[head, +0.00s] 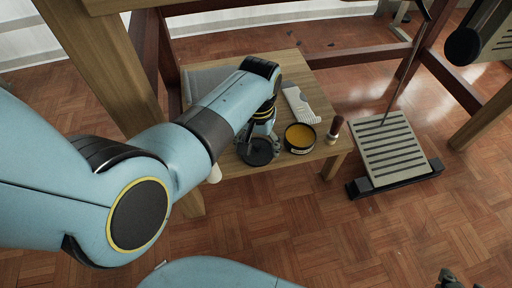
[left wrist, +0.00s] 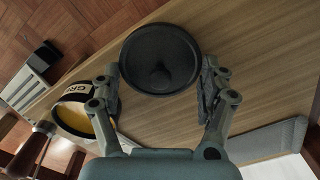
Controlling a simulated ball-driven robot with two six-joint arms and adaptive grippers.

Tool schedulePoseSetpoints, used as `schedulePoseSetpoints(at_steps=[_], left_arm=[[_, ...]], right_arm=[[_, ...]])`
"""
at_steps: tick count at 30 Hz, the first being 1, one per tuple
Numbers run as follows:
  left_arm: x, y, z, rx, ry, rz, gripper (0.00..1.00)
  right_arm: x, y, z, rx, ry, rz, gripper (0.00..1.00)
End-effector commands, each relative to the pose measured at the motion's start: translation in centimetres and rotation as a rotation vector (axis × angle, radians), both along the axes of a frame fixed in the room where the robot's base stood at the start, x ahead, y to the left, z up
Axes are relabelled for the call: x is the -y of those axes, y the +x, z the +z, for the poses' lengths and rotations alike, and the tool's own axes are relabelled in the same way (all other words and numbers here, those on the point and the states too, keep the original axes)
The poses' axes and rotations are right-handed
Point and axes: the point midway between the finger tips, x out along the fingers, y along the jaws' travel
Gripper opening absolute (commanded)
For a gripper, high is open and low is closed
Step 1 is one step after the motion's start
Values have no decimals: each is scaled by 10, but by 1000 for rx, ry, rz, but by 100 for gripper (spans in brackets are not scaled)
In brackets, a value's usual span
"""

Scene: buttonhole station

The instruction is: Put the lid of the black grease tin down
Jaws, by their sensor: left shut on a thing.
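The lid (head: 257,152) is a round black disc with a knob, at the front of the low wooden shelf. My left gripper (head: 259,140) is shut on its rim. In the left wrist view the lid (left wrist: 160,58) lies level between the two fingertips (left wrist: 160,87), over bare wood. I cannot tell whether it touches the shelf. The open black grease tin (head: 300,138), with yellow grease inside, stands just right of the lid; its labelled side shows in the left wrist view (left wrist: 73,93). Part of my right gripper (head: 450,279) shows at the bottom right edge.
A wooden-handled brush (head: 335,129) stands right of the tin, near the shelf edge. A pale flat object (head: 299,105) lies behind the tin. A grey object (head: 199,82) is at the shelf's left. A slatted treadle (head: 385,150) stands on the parquet floor to the right.

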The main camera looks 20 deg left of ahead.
Motion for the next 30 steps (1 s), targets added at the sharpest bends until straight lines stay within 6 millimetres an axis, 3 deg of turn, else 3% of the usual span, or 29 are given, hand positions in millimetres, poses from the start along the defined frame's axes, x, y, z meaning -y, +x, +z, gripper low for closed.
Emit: schedulePoseSetpoints(at_steps=[15, 16, 21, 30], left_arm=[[1, 1, -5, 1, 0, 0, 68], [1, 1, -5, 1, 0, 0, 80], [1, 1, -5, 2, 0, 0, 100], [1, 1, -2, 2, -1, 0, 100]], right_arm=[[0, 0, -4, 44, 1, 3, 40], [0, 0, -4, 45, 2, 2, 40], [0, 1, -4, 45, 1, 2, 40], [0, 1, -2, 41, 1, 2, 40]])
